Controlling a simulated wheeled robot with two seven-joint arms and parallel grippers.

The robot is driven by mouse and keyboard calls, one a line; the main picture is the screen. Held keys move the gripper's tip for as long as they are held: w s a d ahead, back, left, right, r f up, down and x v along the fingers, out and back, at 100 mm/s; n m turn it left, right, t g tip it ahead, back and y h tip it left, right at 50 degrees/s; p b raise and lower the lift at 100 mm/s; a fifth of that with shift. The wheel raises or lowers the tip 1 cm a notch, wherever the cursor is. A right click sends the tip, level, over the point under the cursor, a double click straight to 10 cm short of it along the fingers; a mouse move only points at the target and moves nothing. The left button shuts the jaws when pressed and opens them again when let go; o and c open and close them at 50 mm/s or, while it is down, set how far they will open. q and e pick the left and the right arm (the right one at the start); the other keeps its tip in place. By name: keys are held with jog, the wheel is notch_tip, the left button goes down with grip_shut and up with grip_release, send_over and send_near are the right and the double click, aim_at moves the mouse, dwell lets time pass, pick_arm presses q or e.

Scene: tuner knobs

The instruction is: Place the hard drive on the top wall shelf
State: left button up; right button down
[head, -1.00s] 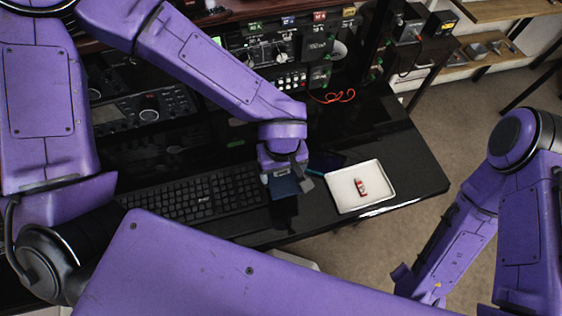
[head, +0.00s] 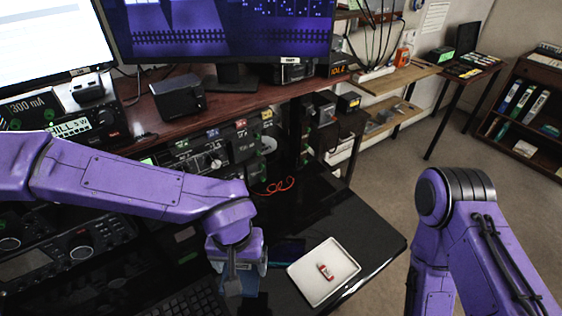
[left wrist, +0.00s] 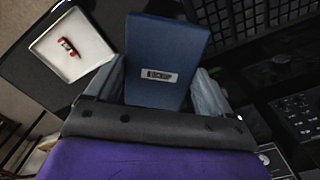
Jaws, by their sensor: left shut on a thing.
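The hard drive, a flat dark blue box (left wrist: 165,58) with a small label, sits between the two fingers of my left gripper (left wrist: 160,92) in the left wrist view. In the head view my left gripper (head: 238,280) is shut on it above the desk, beside the keyboard; the drive is mostly hidden there. The top wall shelf (head: 402,79) is a light wooden board at the upper right, far from the gripper. Only the purple links of my right arm show; its gripper is out of view.
A white tray (head: 305,290) with a small red and white item (head: 325,272) is on the black desk (head: 365,236), right of the gripper. A lower wooden shelf (head: 395,122) holds small items. Monitors and radio gear fill the left. Floor is clear at the right.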

pick_arm(q)
jog(key=w+a, duration=1.1)
jog(key=w, duration=0.2)
jog(key=shift+a+r+n, duration=0.25)
jog(key=shift+r+n, duration=0.05)
jog(key=shift+r, duration=0.1)
jog(key=shift+d, duration=0.1)
